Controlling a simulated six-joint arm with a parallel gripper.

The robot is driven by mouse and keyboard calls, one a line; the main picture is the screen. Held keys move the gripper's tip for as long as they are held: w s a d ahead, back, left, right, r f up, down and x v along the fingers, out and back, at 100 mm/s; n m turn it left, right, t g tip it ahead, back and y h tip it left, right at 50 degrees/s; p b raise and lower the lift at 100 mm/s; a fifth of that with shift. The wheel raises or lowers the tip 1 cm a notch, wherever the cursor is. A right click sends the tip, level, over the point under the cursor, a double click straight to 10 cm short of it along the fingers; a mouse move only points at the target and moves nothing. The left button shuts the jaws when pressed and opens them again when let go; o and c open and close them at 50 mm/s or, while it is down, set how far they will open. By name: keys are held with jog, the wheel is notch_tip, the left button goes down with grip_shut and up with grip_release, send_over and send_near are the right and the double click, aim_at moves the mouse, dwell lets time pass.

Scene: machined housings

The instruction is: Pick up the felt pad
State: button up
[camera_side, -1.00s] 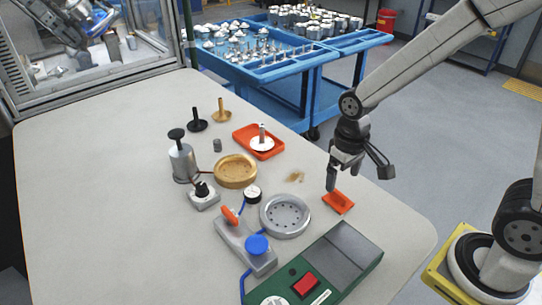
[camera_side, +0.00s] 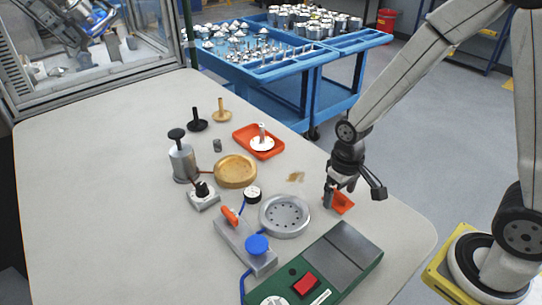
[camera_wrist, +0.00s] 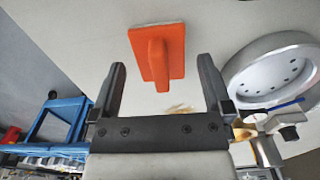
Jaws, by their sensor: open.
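The felt pad (camera_side: 343,203) looks like a small orange plate with an upright orange grip, lying near the right edge of the pale table. In the wrist view the pad (camera_wrist: 158,50) shows a thin pale edge under the orange. My gripper (camera_side: 337,196) is right at the pad in the side view and hides part of it. In the wrist view my gripper (camera_wrist: 162,66) is open, with the orange grip lined up between its fingertips. I see gaps on both sides of the grip. The fingers hold nothing.
A round grey dish with holes (camera_side: 285,216) stands left of the pad. A tan smudge (camera_side: 296,177) lies on the table behind. A green control box (camera_side: 335,265) is in front. An orange tray (camera_side: 258,142) and a brass dish (camera_side: 236,171) stand farther back.

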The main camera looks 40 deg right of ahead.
aim_at(340, 193)
jog(key=shift+f, duration=0.65)
jog(key=c, duration=1.2)
jog(key=shift+r, duration=0.15)
jog(key=shift+r, duration=4.9)
